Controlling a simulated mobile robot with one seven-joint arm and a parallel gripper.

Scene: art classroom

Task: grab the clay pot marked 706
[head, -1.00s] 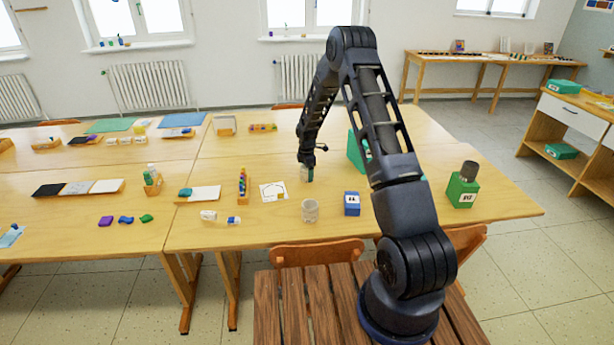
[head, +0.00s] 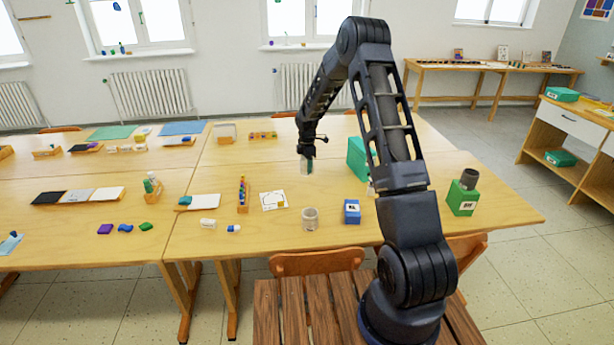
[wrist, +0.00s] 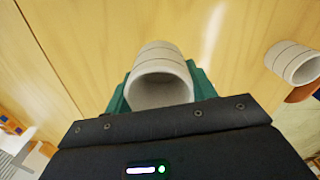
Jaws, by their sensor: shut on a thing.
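My gripper (head: 307,166) is shut on a pale grey clay pot (wrist: 160,75), raised above the table. In the wrist view the pot sits between the green fingers (wrist: 117,100) with its open mouth toward the camera. No 706 mark can be read on it. A second pale ringed pot (wrist: 293,63) shows at the right of the wrist view. A pale pot (head: 310,218) stands on the table near the front edge in the head view. A dark pot (head: 469,179) stands on a green box at the right.
The wooden table (head: 275,240) carries a blue marked box (head: 352,211), a green labelled box (head: 462,200), a larger green box (head: 356,155) partly behind my arm, a paper card (head: 274,200) and a crayon holder (head: 243,195). Chairs (head: 315,262) stand at its front edge.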

